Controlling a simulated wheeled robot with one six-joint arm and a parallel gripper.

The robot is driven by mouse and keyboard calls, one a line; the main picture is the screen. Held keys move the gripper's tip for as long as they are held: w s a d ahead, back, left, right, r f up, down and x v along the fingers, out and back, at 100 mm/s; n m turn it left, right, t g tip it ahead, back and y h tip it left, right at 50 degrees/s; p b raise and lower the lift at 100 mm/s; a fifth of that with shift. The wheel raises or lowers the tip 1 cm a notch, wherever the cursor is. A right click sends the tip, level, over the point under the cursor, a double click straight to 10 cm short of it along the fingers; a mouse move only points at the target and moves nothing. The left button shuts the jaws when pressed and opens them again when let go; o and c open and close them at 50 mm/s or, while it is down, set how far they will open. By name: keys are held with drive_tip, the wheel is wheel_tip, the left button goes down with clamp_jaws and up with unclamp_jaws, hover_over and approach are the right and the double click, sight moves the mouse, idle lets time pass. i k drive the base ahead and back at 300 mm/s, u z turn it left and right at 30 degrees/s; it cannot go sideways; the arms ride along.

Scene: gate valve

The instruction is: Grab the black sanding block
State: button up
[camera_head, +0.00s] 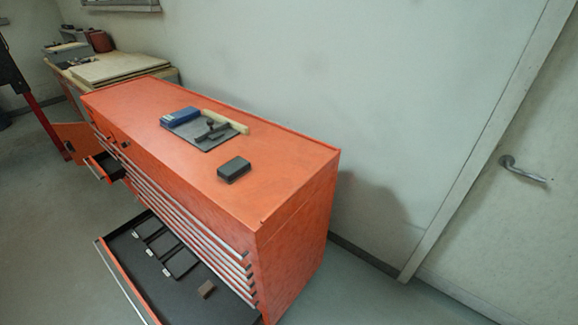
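A black block (234,169), which looks like the sanding block, lies on top of the orange tool cabinet (285,165), right of the middle. It stands clear of the other items on the top. My gripper is not in view.
A dark grey mat (192,137) with a blue box (180,116), a dark tool and a pale wooden-handled brush (228,121) lies left of the block. The bottom drawer (150,265) stands open, holding a brown block (207,289). A small upper drawer (104,168) is also open. A wall rises behind; a door (520,215) is at right.

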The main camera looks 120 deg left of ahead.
sight(237, 167)
drive_tip(key=z, duration=2.95)
drive_tip(key=k, duration=1.3)
drive_tip(key=z, duration=2.1)
